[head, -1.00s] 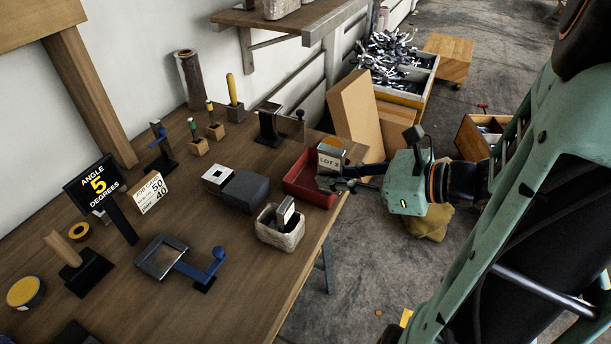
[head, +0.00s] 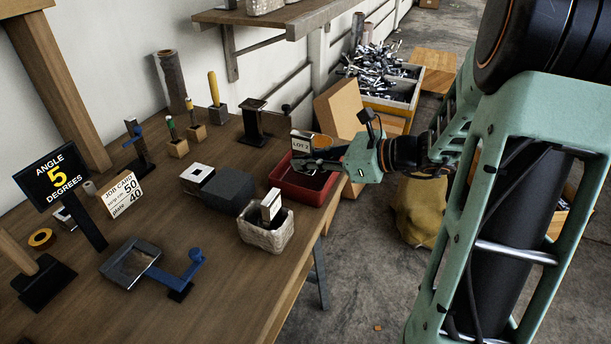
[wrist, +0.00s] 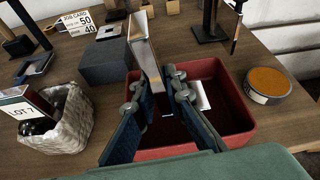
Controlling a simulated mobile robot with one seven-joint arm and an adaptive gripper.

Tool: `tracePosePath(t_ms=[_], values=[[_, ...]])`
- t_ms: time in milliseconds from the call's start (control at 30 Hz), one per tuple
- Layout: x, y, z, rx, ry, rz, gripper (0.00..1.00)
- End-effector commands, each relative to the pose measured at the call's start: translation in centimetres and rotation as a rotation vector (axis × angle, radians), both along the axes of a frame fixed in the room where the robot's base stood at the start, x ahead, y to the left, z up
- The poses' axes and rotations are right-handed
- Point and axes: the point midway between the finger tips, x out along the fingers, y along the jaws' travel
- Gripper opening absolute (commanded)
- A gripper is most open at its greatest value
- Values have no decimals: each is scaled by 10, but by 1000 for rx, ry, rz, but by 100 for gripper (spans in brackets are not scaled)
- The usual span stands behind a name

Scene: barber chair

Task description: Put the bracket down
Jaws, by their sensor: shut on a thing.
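In the wrist view the bracket (wrist: 146,50) stands up as a silver plate between the fingers. My gripper (head: 312,163) is shut on it. The gripper (wrist: 160,95) and bracket are over the red tray (wrist: 236,112), which also shows in the head view (head: 302,195). The fingers hide the bracket's lower part, so I cannot tell whether it touches the tray floor. A pale flat piece (wrist: 201,95) shows inside the tray.
A woven basket (head: 266,234) holding another labelled metal piece stands left of the tray. A dark grey block (head: 228,190) lies behind it. A round orange-topped tin (wrist: 267,84) sits right beside the tray. The table's front right edge is close.

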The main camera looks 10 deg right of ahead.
Motion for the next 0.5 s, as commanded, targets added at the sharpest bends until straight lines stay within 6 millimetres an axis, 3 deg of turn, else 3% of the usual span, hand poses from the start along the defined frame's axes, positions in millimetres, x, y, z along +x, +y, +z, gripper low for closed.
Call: tracePosePath(t_ms=[233, 500], values=[[4, 0, -32, 2, -1, 0, 0], [4, 0, -34, 1, -2, 1, 0]])
